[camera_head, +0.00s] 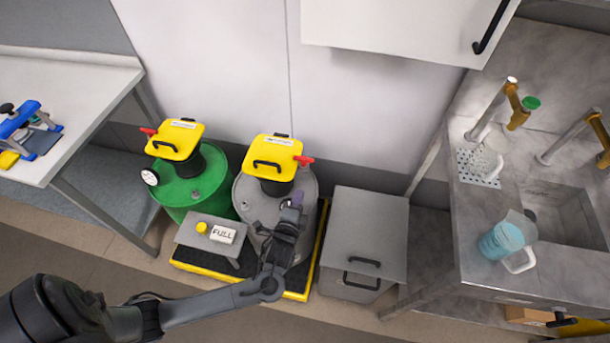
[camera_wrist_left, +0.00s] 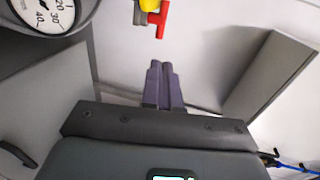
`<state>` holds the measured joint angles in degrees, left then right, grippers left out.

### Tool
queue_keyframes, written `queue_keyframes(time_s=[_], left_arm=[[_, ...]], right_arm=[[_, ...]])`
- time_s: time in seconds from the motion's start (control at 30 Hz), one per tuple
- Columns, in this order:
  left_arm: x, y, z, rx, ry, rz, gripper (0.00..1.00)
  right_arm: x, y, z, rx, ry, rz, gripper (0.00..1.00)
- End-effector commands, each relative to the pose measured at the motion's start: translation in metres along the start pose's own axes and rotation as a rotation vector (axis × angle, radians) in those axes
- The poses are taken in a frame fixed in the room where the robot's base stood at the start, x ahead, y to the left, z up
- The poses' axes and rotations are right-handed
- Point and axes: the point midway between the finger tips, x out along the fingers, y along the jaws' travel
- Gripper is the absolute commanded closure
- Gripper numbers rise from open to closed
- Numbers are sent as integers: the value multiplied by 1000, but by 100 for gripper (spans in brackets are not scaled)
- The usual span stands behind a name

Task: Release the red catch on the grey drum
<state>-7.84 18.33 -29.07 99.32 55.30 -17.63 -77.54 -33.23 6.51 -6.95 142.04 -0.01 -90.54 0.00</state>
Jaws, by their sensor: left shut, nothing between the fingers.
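The grey drum (camera_head: 245,200) stands on the black and yellow platform with a yellow agitator head (camera_head: 272,152) on top. Its red catch (camera_head: 304,160) sticks out at the right side of that head. A red part with yellow beside it, the red catch (camera_wrist_left: 160,18), also shows at the top of the left wrist view. My left gripper (camera_head: 297,199) is in front of the drum's right side, below the catch in the picture. In the left wrist view its purple fingers (camera_wrist_left: 162,72) are together and empty, apart from the catch. My right gripper is not in view.
A green drum (camera_head: 185,190) with another yellow head stands to the left. A grey box with a FULL label (camera_head: 222,233) sits in front. A grey bin (camera_head: 365,230) stands to the right. A dial (camera_wrist_left: 42,14) shows in the left wrist view.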

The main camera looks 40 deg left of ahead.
Motion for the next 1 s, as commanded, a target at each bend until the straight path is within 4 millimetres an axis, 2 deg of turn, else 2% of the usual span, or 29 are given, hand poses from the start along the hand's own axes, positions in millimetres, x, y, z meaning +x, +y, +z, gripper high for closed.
queue_keyframes(time_s=[0.27, 0.7, 1.0], left_arm=[[29, 0, 0, 1, -1, -4, 100], [107, 1, 0, 1, -1, -2, 100], [135, 0, 0, 0, 0, -1, 100]], right_arm=[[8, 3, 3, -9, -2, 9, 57], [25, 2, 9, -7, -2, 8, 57], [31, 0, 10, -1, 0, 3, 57]])
